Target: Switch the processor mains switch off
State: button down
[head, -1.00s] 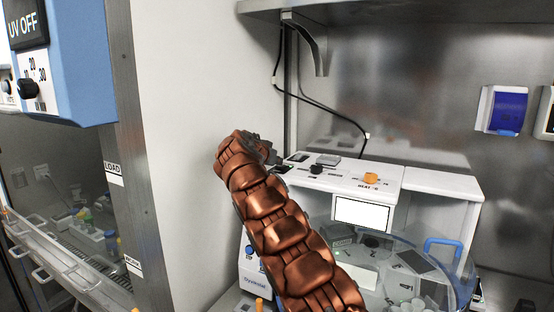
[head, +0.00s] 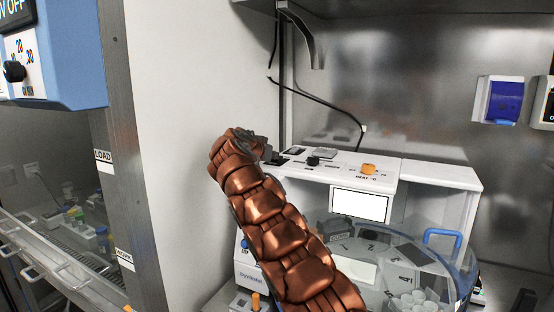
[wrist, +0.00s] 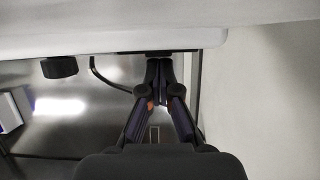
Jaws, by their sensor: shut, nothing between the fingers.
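The white processor (head: 427,177) stands at the back right in the head view. Its top panel carries a black knob (head: 313,161), an orange knob (head: 368,169) and a small dark switch-like part (head: 293,150) at the left end. I cannot read its label or tell its position. My gripper (head: 272,157) is at that left end, partly hidden behind my copper arm. In the wrist view, my gripper (wrist: 158,62) is shut and empty. Its tips are at the white panel's edge, by a dark strip (wrist: 131,52); I cannot tell whether they touch. A black knob (wrist: 60,67) is to the left.
A clear-lidded round carousel (head: 455,268) is in front of the processor. A white wall (head: 185,120) is close to the left of my gripper. A shelf (head: 385,8) hangs above. A cable (head: 325,103) runs behind. A cabinet (head: 120,180) stands at the left.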

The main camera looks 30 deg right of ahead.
jog(key=shift+r, duration=0.15)
jog(key=shift+r+p, duration=0.45)
jog(key=shift+r, duration=0.25)
jog(key=shift+a, duration=0.1)
jog(key=r, duration=0.1)
jog(key=r+p, duration=0.2)
jog(key=r, duration=0.1)
jog(key=shift+s+a, duration=0.1)
jog(key=shift+a, duration=0.2)
jog(key=shift+s+a+b, duration=0.8)
jog(key=shift+a, duration=0.25)
jog(key=s+a+b, duration=0.2)
jog(key=s+a, duration=0.2)
jog(key=a, duration=0.2)
jog(key=shift+r+b, duration=0.2)
jog(key=shift+b, duration=0.2)
jog(key=shift+a, duration=0.1)
